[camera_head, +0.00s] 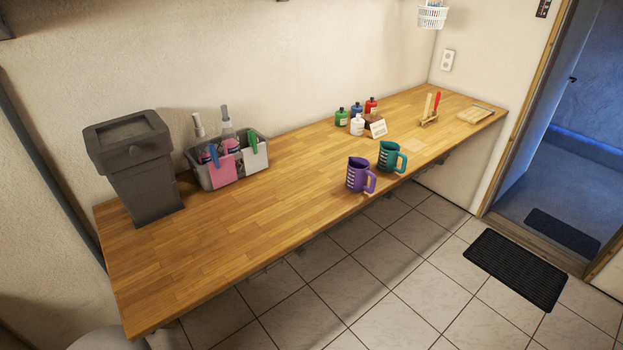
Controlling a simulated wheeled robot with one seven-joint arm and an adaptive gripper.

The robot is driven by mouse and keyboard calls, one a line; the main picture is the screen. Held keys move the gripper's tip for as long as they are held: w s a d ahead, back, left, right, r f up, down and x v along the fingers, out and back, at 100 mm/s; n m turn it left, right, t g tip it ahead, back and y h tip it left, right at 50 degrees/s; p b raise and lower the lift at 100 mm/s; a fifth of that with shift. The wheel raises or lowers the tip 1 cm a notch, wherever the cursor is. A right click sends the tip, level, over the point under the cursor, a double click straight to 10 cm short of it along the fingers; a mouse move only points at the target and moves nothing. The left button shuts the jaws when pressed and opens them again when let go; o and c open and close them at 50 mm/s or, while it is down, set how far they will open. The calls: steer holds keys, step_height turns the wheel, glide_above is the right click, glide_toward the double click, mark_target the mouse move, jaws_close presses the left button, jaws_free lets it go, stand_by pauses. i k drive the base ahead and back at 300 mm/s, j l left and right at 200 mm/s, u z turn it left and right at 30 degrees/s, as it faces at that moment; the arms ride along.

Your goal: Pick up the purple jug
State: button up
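The purple jug (357,175) stands upright near the front edge of the wooden counter, right of the middle. It has pale markings on its side, and its handle points to the right. A teal jug (388,157) of similar shape stands just behind it to the right, with its handle also to the right. My gripper is not in view, and nothing is holding the purple jug.
A dark bin (139,170) and a grey caddy (228,171) with bottles and cloths stand on the left of the counter (250,225). Small bottles (357,124) with a card stand behind the jugs. The counter left of the purple jug is clear. A dark mat (514,268) lies on the tiled floor.

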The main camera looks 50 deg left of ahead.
mark_target(357, 173)
steer(key=u, duration=1.7)
steer(key=i+z, duration=0.15)
steer(key=z, duration=0.2)
steer(key=i+j+z, duration=0.1)
steer(key=z, duration=0.25)
steer(key=i+j+z, duration=0.1)
steer(key=z, duration=0.2)
steer(key=i+j, duration=0.2)
steer(key=i+j+z, duration=0.15)
steer(key=j, duration=0.25)
steer(key=i+j, duration=0.2)
steer(key=i+j+z, duration=0.15)
steer(key=j, duration=0.3)
steer(key=i+j, duration=0.2)
steer(key=i+j+z, duration=0.15)
steer(key=j, duration=0.3)
